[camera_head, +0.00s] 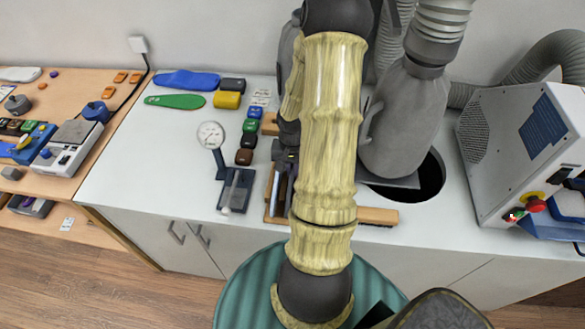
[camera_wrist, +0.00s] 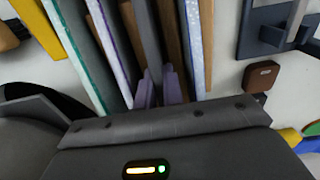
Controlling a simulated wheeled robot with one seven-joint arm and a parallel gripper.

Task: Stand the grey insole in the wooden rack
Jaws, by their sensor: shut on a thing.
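In the wrist view, my gripper (camera_wrist: 160,88) has its two purple-grey fingers shut on the grey insole (camera_wrist: 146,38), seen edge-on as a dark grey strip. The strip lies between upright wooden slats of the rack (camera_wrist: 170,30). Whether its lower edge rests on the rack's base is hidden. Other insoles stand on either side: a teal-edged one (camera_wrist: 72,45), a pale one (camera_wrist: 108,40) and a speckled white one (camera_wrist: 195,45). In the head view, my arm covers much of the rack (camera_head: 377,216), and the held insole cannot be made out clearly.
Blue (camera_head: 187,80) and green (camera_head: 175,101) insoles lie at the back left, near several coloured blocks (camera_head: 245,141). A round dark opening (camera_head: 432,180) and a grey machine (camera_head: 525,145) are to the right. The table's front left is clear.

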